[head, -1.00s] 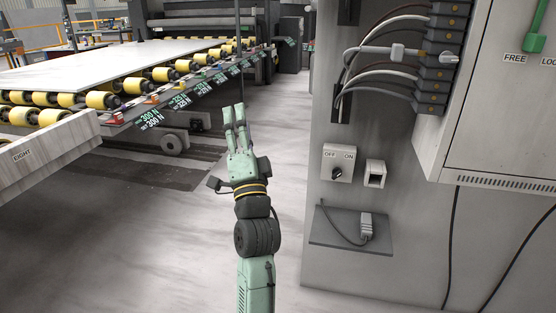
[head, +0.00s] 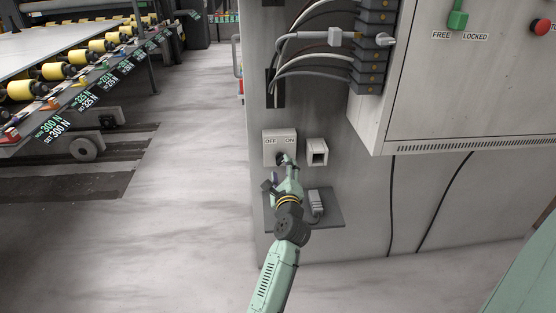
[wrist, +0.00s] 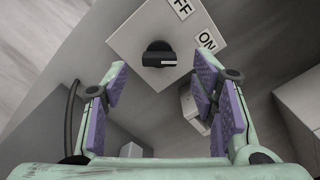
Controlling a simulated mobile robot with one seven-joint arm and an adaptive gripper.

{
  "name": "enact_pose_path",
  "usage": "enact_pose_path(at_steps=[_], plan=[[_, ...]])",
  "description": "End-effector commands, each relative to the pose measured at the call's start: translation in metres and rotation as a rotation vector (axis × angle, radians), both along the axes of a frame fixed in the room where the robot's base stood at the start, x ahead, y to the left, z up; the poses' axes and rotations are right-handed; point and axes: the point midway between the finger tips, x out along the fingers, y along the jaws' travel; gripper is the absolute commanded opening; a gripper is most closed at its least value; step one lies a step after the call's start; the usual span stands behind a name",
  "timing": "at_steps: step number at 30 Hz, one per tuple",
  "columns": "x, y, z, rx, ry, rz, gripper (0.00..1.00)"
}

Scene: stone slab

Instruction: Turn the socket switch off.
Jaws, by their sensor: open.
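The socket switch is a pale box (head: 270,158) on the cabinet side, labelled OFF on the left and ON on the right. In the wrist view its round black knob (wrist: 158,50) has a grip bar lying roughly level, with its right end nearer the ON label (wrist: 206,41) than the OFF label. My gripper (head: 284,158) is in front of the box and hides much of the knob in the head view. In the wrist view my gripper (wrist: 160,84) is open and empty, fingers spread either side below the knob, with no clear contact.
A square socket (head: 317,152) sits just right of the switch. A grey shelf (head: 332,215) below carries a plug (head: 316,203). Cables (head: 310,68) and a cabinet (head: 430,100) with a green lever are above right. Open floor lies left.

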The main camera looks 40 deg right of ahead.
Motion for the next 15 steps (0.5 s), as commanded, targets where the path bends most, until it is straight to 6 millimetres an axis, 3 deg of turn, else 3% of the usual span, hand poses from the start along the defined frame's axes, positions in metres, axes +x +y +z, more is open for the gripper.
enact_pose_path(at_steps=[6,15], plan=[[0.031,-0.019,0.001,0.002,-0.003,0.0,0.53],[0.043,-0.026,0.0,-0.002,-0.001,0.0,0.53]])
